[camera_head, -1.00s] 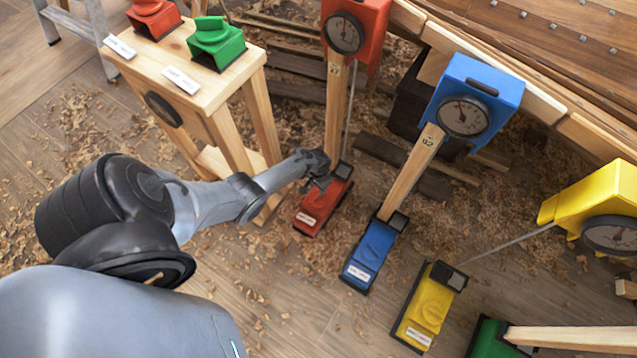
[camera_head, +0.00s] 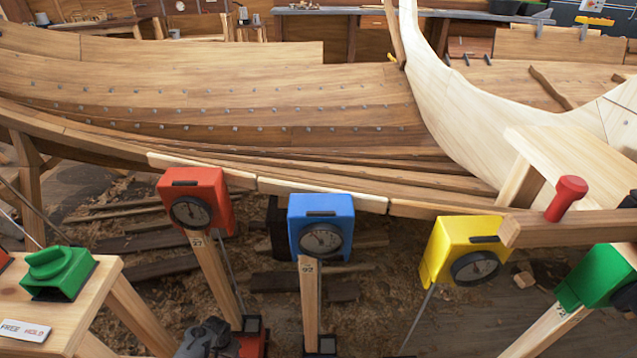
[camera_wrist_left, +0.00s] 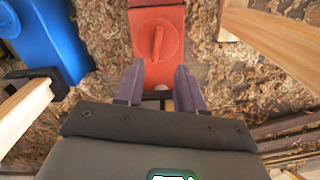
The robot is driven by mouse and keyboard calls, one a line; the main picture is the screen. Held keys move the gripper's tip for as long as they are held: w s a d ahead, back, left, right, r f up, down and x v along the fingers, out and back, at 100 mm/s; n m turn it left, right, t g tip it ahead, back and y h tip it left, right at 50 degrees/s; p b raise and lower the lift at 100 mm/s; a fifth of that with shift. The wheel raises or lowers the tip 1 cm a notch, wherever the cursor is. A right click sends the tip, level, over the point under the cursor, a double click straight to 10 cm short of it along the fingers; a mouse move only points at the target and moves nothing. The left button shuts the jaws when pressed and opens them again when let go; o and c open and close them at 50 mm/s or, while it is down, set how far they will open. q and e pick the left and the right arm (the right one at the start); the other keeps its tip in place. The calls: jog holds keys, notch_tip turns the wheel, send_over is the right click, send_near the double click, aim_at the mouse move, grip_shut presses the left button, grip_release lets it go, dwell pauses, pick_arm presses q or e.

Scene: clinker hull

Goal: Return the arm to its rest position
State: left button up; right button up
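My left gripper (camera_head: 205,338) shows at the bottom edge of the head view, dark and partly cut off, just left of the red unit's foot. In the left wrist view its two purple-grey fingers (camera_wrist_left: 160,85) are apart, with a gap between them. The red base with a raised knob (camera_wrist_left: 158,42) lies just beyond the fingertips. I cannot tell whether the fingers touch it. My right gripper is in neither view.
Red (camera_head: 196,200), blue (camera_head: 321,226), yellow (camera_head: 464,250) and green (camera_head: 597,274) dial boxes line the plank hull (camera_head: 220,95). A wooden stand (camera_head: 98,290) with a green block (camera_head: 57,272) is at left. Wood shavings cover the floor.

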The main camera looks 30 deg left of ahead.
pick_arm(q)
jog(key=s+d+g+p, duration=0.15)
jog(key=s+p, duration=0.25)
jog(key=s, duration=0.5)
jog(key=s+d+r+m+y+p, duration=0.1)
jog(key=s+d+r+m+p, duration=0.1)
jog(key=s+d+r+p, duration=0.55)
jog(key=w+d+r+m+t+p, duration=0.1)
jog(key=w+d+r+t+p, duration=0.15)
jog(key=d+r, duration=0.75)
jog(key=w+d+r+m+t+h+p, duration=0.1)
jog(key=r+p, duration=0.2)
jog(key=r, duration=1.6)
jog(key=w+d+r+m+t+p, duration=0.1)
jog(key=w+d+r+t+p, duration=0.15)
jog(key=d+r, duration=0.75)
jog(key=a+r+p, duration=0.2)
jog(key=r+p, duration=1.7)
jog(key=r, duration=0.2)
jog(key=s+a+r+p, duration=0.1)
jog(key=a+r+p, duration=0.1)
jog(key=r+p, duration=1.7)
notch_tip(320, 180, up, 3)
jog(key=shift+a+r+g, duration=0.1)
jog(key=shift+a+g, duration=0.25)
jog(key=shift+a, duration=0.05)
jog(key=shift+s, duration=0.1)
